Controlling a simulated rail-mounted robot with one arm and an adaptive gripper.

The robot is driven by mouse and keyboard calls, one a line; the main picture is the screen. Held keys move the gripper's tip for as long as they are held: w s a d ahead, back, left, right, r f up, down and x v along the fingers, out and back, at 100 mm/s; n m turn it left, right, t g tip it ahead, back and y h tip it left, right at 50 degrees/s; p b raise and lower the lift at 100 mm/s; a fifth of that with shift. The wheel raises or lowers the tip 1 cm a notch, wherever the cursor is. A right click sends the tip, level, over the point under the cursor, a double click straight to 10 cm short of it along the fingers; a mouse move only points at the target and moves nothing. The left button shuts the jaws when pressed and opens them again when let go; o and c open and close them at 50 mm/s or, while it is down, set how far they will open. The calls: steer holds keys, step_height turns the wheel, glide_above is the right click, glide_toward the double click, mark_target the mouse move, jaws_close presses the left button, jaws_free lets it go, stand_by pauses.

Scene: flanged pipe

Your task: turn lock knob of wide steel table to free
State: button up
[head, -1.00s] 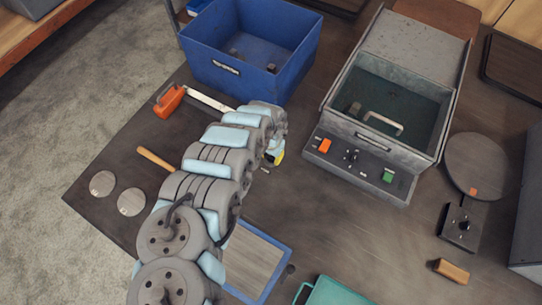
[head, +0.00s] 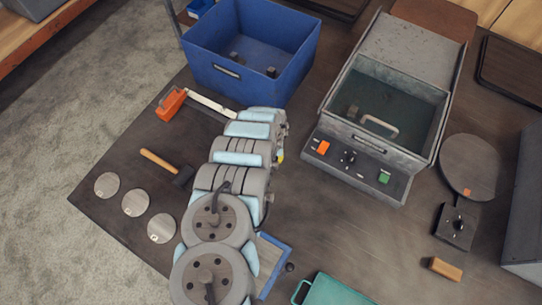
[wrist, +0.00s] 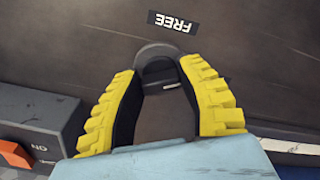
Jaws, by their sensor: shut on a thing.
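The lock knob (wrist: 154,50) is a dark grey rounded piece at the upper middle of the wrist view. A FREE label (wrist: 172,21), upside down in that view, lies just beyond it on the dark surface of the steel table (head: 330,225). My gripper (wrist: 157,72), with yellow ribbed fingers, is shut on the knob, one finger on each side. The knob's pointing direction cannot be told. In the head view my arm hides the knob and nearly all of the gripper; only a yellow bit shows beside the arm.
A grey tank unit (head: 358,158) with an orange switch and a green switch stands right of my arm. A blue bin (head: 235,75) stands behind. A hammer (head: 160,160) and several discs (head: 135,203) lie left. A blue-framed panel (head: 278,250) and teal tray (head: 335,290) are in front.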

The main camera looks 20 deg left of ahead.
steer(key=n+p, duration=0.1)
steer(key=n, duration=0.2)
steer(key=shift+d+n, duration=0.1)
steer(key=shift+n, duration=0.2)
steer(key=n, duration=0.2)
steer(key=shift+w+n, duration=0.1)
steer(key=shift+n, duration=0.3)
steer(key=n, duration=0.3)
steer(key=shift+f, duration=0.1)
steer(key=shift+n+b, duration=0.65)
steer(key=shift+n, duration=0.55)
steer(key=o, duration=1.2)
